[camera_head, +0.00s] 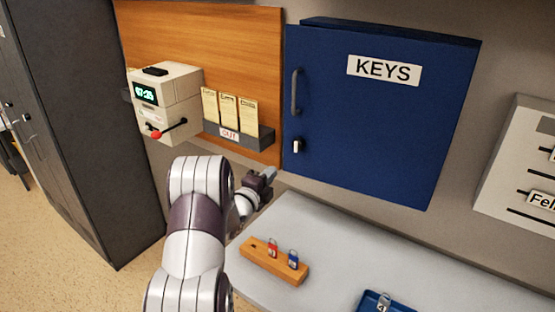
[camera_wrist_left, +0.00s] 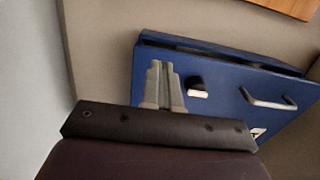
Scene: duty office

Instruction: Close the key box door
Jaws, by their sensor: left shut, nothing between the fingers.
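The blue key box door (camera_head: 375,120) hangs on the wall with a white KEYS label, a handle at its left side and a small lock below it. My left gripper (camera_head: 268,175) is shut and empty, just below and left of the door's lower left corner. In the left wrist view its fingers (camera_wrist_left: 163,85) overlap the door (camera_wrist_left: 225,95) near the lock; contact cannot be told. My right gripper is not in view.
A grey desk (camera_head: 330,240) lies below the box, with a wooden block (camera_head: 262,262) holding red and blue padlocks and a blue tray (camera_head: 372,300). A time clock (camera_head: 165,100) and card rack (camera_head: 240,132) are left. A dark cabinet (camera_head: 80,110) stands far left.

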